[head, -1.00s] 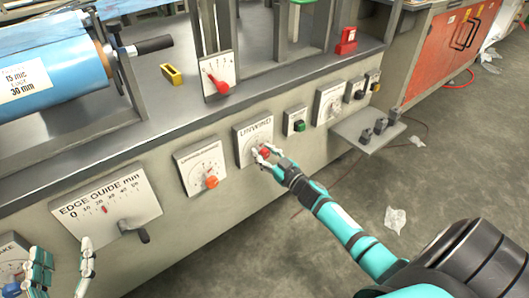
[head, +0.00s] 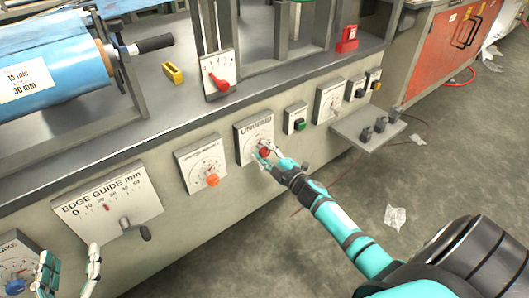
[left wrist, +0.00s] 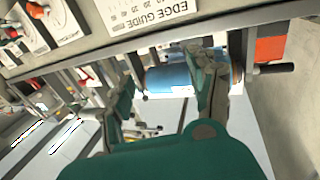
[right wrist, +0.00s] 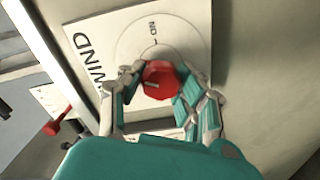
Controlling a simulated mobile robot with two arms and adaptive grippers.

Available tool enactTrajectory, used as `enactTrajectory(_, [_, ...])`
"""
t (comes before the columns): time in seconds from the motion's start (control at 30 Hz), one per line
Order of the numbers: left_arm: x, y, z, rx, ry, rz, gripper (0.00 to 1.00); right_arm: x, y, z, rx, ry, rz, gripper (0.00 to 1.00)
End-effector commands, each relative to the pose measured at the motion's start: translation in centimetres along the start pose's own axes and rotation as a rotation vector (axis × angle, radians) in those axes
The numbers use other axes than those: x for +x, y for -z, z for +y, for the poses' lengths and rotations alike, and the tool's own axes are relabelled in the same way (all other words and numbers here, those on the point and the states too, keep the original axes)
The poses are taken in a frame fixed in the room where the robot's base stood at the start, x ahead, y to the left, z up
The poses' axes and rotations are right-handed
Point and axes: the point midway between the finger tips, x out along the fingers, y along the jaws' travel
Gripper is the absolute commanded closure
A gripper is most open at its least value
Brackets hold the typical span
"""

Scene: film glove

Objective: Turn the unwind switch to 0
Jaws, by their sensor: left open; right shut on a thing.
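The unwind switch is a red knob (head: 264,152) on a white dial plate (head: 246,137) on the machine's front panel. In the right wrist view the red knob (right wrist: 159,78) sits between the fingers, with part of the word "UNWIND" and its ring scale visible. My right gripper (head: 266,151) is shut on the knob; it also shows in the right wrist view (right wrist: 150,92). The pointer's exact reading is too small to tell. My left gripper (head: 70,268) is open and empty, at the lower left in front of the panel, below the edge guide plate.
Left of the unwind plate are a dial with an orange knob (head: 213,180) and the edge guide plate (head: 107,205) with a crank. Right of it are a green button (head: 300,125) and further dials. A small shelf (head: 352,132) juts out. Floor in front is mostly clear.

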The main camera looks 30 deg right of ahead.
Motion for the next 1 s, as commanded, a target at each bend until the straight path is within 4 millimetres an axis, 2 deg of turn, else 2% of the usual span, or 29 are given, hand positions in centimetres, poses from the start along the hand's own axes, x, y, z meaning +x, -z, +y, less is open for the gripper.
enactTrajectory(0.2, [0.2,1.7,0.2,-0.002,-0.006,0.102,0.41,0.0,0.0,-0.3,-0.195,0.001,0.0,0.99])
enactTrajectory(0.5, [-0.1,3.9,0.6,-0.006,-0.013,0.232,0.41,0.0,-0.1,-0.3,-0.396,0.001,0.0,0.99])
enactTrajectory(1.0, [-0.3,5.3,0.7,-0.008,-0.017,0.31,0.41,-0.1,-0.1,-0.4,-0.507,0.003,0.001,0.99])
